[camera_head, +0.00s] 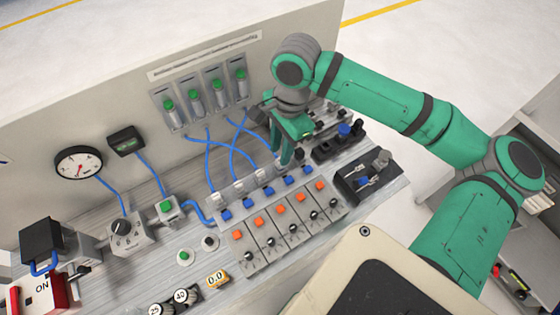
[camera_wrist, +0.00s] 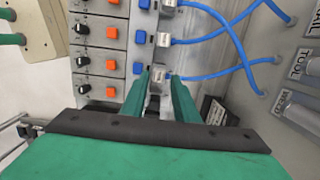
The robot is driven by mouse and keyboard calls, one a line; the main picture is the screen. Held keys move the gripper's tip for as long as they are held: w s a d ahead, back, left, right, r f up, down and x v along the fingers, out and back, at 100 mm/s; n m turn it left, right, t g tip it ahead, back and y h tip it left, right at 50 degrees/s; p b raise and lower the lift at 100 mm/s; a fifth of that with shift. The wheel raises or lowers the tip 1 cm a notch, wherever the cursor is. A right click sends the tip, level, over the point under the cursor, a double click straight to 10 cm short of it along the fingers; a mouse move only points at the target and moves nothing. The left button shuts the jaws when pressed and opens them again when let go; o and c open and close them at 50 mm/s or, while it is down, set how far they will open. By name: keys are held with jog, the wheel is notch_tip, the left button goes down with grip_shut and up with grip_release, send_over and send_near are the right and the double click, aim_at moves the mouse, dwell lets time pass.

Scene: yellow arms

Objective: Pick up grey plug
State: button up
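My gripper (camera_head: 287,156) reaches down over the right end of the plug row on the panel. In the wrist view its two green fingers (camera_wrist: 161,76) are apart. A small light-grey plug (camera_wrist: 158,76) shows in the gap between the fingertips; I see no clear contact. Two more light-grey plugs, one in the middle (camera_wrist: 163,40) and one at the top (camera_wrist: 169,6), sit in the same row with blue cables. In the head view, light-grey plugs (camera_head: 238,184) stand behind the blue buttons; the one by my gripper is mostly hidden.
Blue buttons (camera_wrist: 139,36), orange buttons (camera_wrist: 110,65) and black switches (camera_wrist: 83,60) line the panel close by. Blue cables (camera_head: 231,150) cross toward the upright wall (camera_head: 130,88). A black box (camera_head: 367,178) and a black block with a blue knob (camera_head: 340,141) stand right of my gripper.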

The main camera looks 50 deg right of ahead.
notch_tip(320, 180, down, 5)
jog(key=shift+s+a, duration=0.1)
jog(key=shift+a, duration=0.05)
grip_shut()
jog(key=shift+r, duration=0.15)
